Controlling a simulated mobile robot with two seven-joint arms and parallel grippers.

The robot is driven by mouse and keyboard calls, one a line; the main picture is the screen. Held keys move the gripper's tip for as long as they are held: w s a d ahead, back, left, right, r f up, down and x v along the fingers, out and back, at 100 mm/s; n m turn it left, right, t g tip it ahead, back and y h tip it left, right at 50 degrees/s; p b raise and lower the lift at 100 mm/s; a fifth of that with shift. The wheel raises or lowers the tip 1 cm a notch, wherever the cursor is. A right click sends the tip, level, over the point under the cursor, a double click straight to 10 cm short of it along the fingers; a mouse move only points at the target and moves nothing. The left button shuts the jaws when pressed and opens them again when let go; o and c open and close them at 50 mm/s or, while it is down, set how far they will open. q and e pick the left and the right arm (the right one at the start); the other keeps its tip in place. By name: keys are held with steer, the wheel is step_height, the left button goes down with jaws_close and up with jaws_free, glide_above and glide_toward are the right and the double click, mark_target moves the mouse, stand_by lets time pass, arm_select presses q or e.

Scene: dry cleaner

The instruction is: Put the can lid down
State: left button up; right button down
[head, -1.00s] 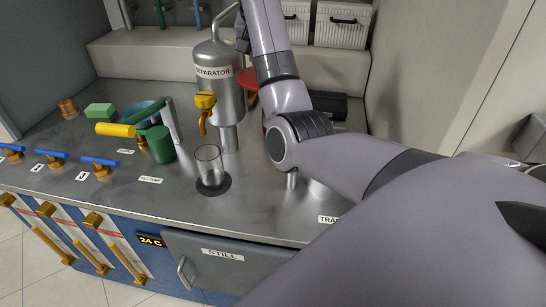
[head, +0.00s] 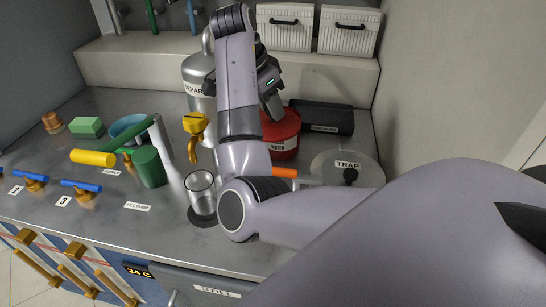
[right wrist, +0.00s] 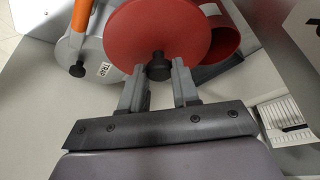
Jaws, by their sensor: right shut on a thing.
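The can lid (right wrist: 160,30) is a round red disc with a black knob (right wrist: 158,66) in the right wrist view. My right gripper (right wrist: 158,78) is shut on the knob, with one finger on each side. The red can (head: 283,137) stands on the steel counter (head: 110,220), right of my right forearm in the head view. Its open rim (right wrist: 228,40) shows partly behind the lid in the right wrist view. In the head view my arm and gripper hide most or all of the lid. My left gripper is not in view.
A dark tray (head: 322,118) lies behind the can. The round trap cover (head: 330,163) with a black knob is at right, beside an orange bar (head: 283,172). The separator (head: 198,75), yellow tap (head: 195,124) and glass beaker (head: 201,190) stand left of my arm.

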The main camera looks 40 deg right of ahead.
steer(key=shift+f, duration=0.2)
steer(key=shift+s+f+b, duration=0.1)
steer(key=shift+f+b, duration=1.15)
steer(key=shift+f, duration=8.65)
steer(key=shift+f, duration=0.1)
steer(key=c, duration=0.8)
jaws_free()
steer(key=v, duration=0.7)
steer(key=shift+a+r, duration=0.15)
steer(key=shift+r, duration=0.2)
